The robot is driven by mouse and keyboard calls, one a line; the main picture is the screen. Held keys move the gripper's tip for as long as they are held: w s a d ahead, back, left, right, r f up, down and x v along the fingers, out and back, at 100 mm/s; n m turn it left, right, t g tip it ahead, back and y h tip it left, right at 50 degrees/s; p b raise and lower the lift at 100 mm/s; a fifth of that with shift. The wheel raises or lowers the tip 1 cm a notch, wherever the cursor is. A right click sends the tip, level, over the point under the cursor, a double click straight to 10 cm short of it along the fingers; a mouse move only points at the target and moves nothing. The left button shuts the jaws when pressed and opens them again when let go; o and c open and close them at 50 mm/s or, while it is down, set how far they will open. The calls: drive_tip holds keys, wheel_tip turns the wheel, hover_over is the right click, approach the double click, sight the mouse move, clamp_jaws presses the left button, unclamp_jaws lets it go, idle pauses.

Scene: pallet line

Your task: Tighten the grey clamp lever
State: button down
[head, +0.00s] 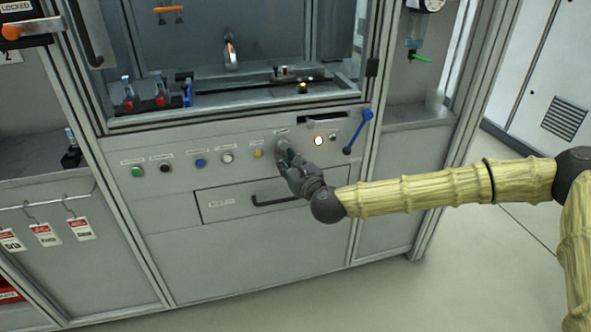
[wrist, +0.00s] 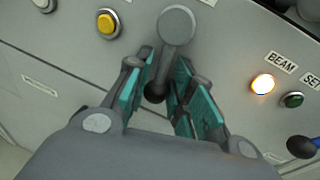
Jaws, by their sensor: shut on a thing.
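The grey clamp lever (head: 282,143) is on the front panel of the machine, right of the yellow button. In the wrist view its round grey hub (wrist: 177,25) is above my fingers, and its arm runs down between them to a dark end (wrist: 155,93). My gripper (head: 288,158) is at the panel, with its teal-padded fingers (wrist: 165,88) on either side of the lever arm, shut on it. The fingers hide part of the arm. In the head view my gripper covers most of the lever.
A yellow button (wrist: 108,23) is close left of my fingers. A lit white BEAM lamp (wrist: 262,84) and a green SET button (wrist: 292,100) are to the right. A blue-handled lever (head: 358,132) sticks out farther right. A drawer handle (head: 272,201) is below my gripper.

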drive_tip(key=shift+a+r+m+b, duration=0.2)
drive_tip(key=shift+r+m+b, duration=0.05)
drive_tip(key=shift+m+b, duration=0.25)
drive_tip(key=shift+w+r, duration=0.1)
drive_tip(key=shift+r, duration=0.05)
drive_tip(key=c, duration=1.2)
unclamp_jaws()
drive_tip(key=shift+c, duration=0.2)
drive_tip(key=shift+f, duration=0.2)
drive_tip(key=shift+s+d+f, duration=0.1)
drive_tip(key=shift+s, duration=0.15)
drive_tip(key=f+v, duration=0.1)
drive_tip(key=v, duration=1)
drive_tip(key=shift+s+r, duration=0.3)
drive_tip(key=shift+r, duration=0.15)
drive_tip(key=shift+d, duration=0.15)
